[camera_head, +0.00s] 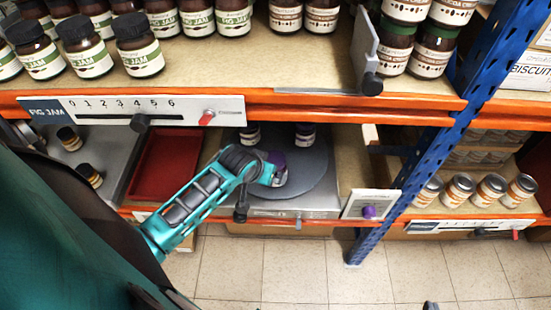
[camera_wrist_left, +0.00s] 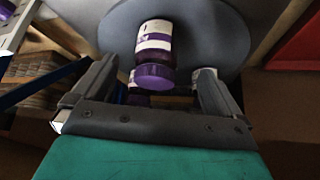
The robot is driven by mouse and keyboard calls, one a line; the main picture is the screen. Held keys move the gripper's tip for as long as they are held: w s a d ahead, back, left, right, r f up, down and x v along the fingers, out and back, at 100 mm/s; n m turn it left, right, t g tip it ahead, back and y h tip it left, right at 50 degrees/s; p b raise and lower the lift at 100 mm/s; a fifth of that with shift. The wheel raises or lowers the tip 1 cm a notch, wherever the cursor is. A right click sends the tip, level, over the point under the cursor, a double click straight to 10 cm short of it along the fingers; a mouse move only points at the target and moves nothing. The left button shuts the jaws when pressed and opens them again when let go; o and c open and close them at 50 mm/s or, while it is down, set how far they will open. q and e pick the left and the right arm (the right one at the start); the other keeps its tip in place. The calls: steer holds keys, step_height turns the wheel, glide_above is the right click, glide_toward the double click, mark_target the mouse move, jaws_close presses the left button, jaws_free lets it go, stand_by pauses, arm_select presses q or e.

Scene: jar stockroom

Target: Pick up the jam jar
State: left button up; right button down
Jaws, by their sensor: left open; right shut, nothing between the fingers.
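A jam jar with a purple lid and a white and purple label stands upright on the grey round plate (camera_head: 318,182); it shows in the left wrist view (camera_wrist_left: 154,45). My left arm reaches over the plate and partly covers the jar in the head view. My left gripper (camera_wrist_left: 150,98) is open, its fingers on either side of the jar's lid end in the picture; I see no grip on it. Two similar jars (camera_head: 250,135) (camera_head: 305,135) stand farther back, partly hidden by the shelf edge. Only the tip of my right gripper (camera_head: 430,305) shows; it is shut and empty.
A red tray (camera_head: 163,165) lies left of the plate. The shelf above, with its orange edge (camera_head: 340,100), holds many fig jam jars (camera_head: 140,52). A blue upright (camera_head: 420,150) stands at the right, with orange-labelled jars (camera_head: 490,188) beyond it.

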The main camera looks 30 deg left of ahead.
mark_target(275, 158)
arm_select(q)
steer(key=w, duration=0.4)
steer(key=shift+w+a, duration=0.25)
steer(key=shift+a, duration=0.05)
steer(key=shift+b+x, duration=1.1)
steer(key=shift+x, duration=1.6)
steer(key=shift+w+r, duration=0.15)
steer(key=shift+c, duration=0.3)
steer(key=c, duration=1.5)
steer(key=shift+r, duration=0.1)
